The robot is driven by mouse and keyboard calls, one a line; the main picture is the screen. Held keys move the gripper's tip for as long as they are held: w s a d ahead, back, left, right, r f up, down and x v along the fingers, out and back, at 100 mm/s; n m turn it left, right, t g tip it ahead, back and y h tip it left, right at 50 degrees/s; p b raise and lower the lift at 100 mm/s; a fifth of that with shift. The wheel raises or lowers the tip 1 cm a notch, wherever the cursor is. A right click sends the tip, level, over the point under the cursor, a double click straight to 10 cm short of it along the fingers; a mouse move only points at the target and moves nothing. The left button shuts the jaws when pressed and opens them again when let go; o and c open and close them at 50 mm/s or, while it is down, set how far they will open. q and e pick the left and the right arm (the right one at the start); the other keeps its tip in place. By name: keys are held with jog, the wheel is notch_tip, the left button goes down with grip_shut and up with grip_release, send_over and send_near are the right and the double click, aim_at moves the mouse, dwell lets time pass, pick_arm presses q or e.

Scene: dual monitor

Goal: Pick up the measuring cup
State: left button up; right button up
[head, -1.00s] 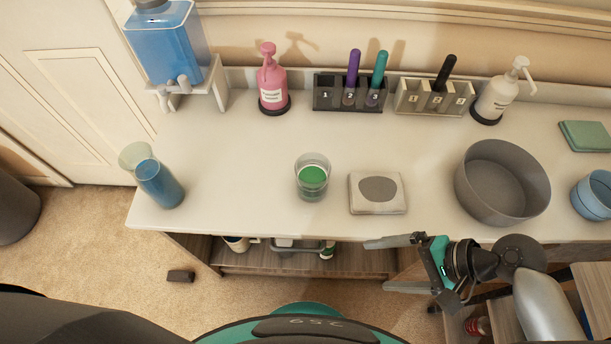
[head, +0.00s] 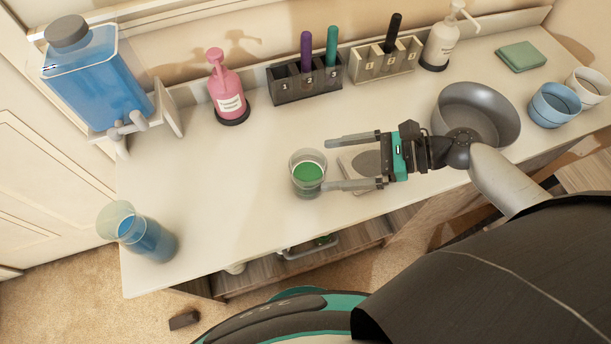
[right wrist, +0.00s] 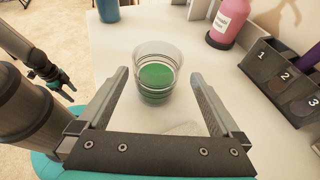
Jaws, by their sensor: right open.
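The clear measuring cup (head: 307,174) with green liquid stands upright on the white table. It also shows in the right wrist view (right wrist: 156,78), with ring lines on its wall. My right gripper (head: 327,165) is open and empty, just to the right of the cup in the head view. In the right wrist view the cup stands ahead, in line with the gap between the two fingers. My left gripper (right wrist: 62,84) shows small at the left of the right wrist view; its jaw state is unclear.
A grey scale (head: 362,165) lies partly behind my right gripper. A large grey bowl (head: 476,110) stands to the right, and a blue-filled glass vessel (head: 140,235) at the left corner. The pink bottle (head: 226,90) and dark numbered rack (head: 300,88) are at the back. Table left of the cup is clear.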

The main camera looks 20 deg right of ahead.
aim_at(292, 169)
jog(key=x, duration=0.3)
jog(key=shift+w+a+f, duration=0.1)
jog(key=shift+a+f, duration=0.05)
jog(key=shift+a, duration=0.25)
jog(key=b+x, duration=0.1)
jog(key=x, duration=0.3)
jog(key=shift+a+b, duration=0.3)
jog(key=shift+a, duration=0.3)
pick_arm(q)
jog(key=shift+t, duration=0.3)
jog(key=w+a, duration=0.1)
jog(key=w+f, duration=0.1)
jog(key=w+a, duration=0.1)
jog(key=shift+w+a+f, duration=0.1)
jog(key=shift+a+f, duration=0.2)
pick_arm(e)
jog(key=shift+c, duration=0.2)
jog(key=c, duration=0.9)
pick_arm(q)
jog(key=shift+s, duration=0.35)
pick_arm(e)
jog(key=c, duration=0.4)
